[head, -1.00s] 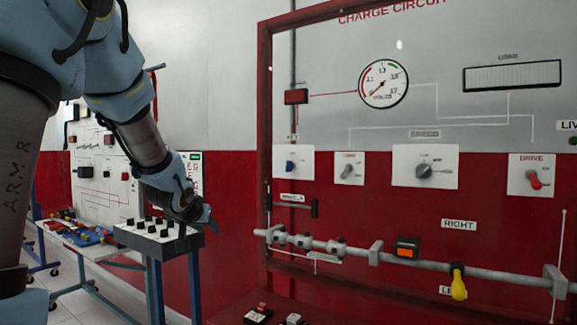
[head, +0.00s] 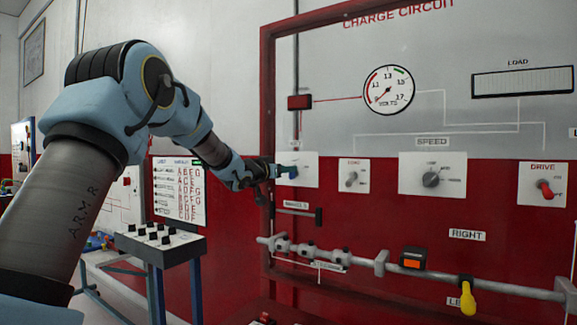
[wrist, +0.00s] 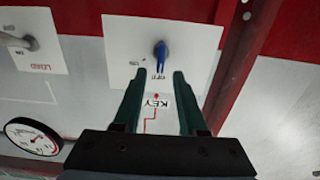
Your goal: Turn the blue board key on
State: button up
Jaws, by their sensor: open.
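The blue key (wrist: 160,56) is on a white plate (wrist: 197,38) in the wrist view. Its handle points at the OFF mark, and the ON mark is to its left. The KEY label (wrist: 158,103) shows below it. My gripper (wrist: 161,75) is open, with one green finger on each side of the handle's lower end. No grip on the key shows. In the head view my gripper (head: 284,170) is at the key plate (head: 304,182) on the red-framed board, and its fingers partly cover the key.
The load switch (head: 352,178), speed knob (head: 431,179) and red drive switch (head: 545,188) are to the right of the key. The frame's red upright (head: 267,110) stands just left. A grey rail (head: 345,258) crosses below. A console with black knobs (head: 160,240) stands at lower left.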

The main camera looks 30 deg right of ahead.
jog(key=shift+x, duration=1.05)
grip_shut()
